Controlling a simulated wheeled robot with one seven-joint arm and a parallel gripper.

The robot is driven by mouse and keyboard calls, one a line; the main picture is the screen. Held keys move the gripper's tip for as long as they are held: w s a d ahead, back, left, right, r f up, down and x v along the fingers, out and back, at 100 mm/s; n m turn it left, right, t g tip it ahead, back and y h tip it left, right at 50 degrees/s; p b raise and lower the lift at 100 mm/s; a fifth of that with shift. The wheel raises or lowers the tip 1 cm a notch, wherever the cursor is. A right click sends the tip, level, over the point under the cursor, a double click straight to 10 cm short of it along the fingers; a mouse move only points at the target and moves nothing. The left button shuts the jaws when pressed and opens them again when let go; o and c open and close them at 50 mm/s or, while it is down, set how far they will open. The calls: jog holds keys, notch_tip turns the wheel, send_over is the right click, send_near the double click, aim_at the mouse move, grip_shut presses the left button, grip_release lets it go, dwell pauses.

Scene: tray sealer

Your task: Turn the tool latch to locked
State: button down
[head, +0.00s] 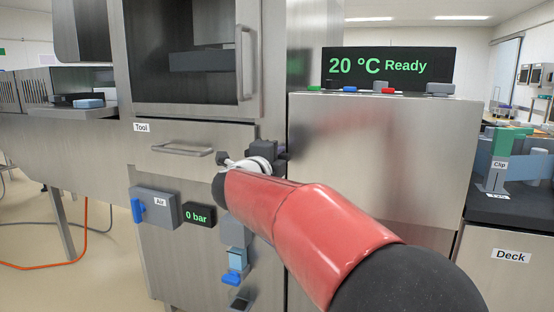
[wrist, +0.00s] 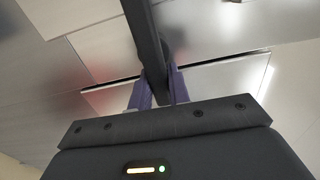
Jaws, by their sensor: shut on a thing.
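The tool latch shows in the wrist view as a dark bar (wrist: 143,30) running from the top edge down between my fingers. My gripper (wrist: 158,80) has its two purple fingers shut around this bar, one on each side. In the head view, my wrist and red arm cover most of the latch area, at the right end of the Tool drawer (head: 190,136). Dark parts show there beside my white wrist, and I cannot tell latch from gripper. The drawer front with its bar handle (head: 183,151) looks closed. The latch's exact angle is hard to tell.
The Air box (head: 158,208) with a blue knob and the 0 bar display (head: 199,214) sit below the drawer. A dark-windowed door with a vertical handle (head: 243,62) is above. A display (head: 388,68) reads 20 °C Ready. The Deck counter (head: 500,262) stands right.

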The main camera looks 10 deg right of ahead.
jog(key=c, duration=1.3)
grip_release()
jog(key=shift+v, duration=3.9)
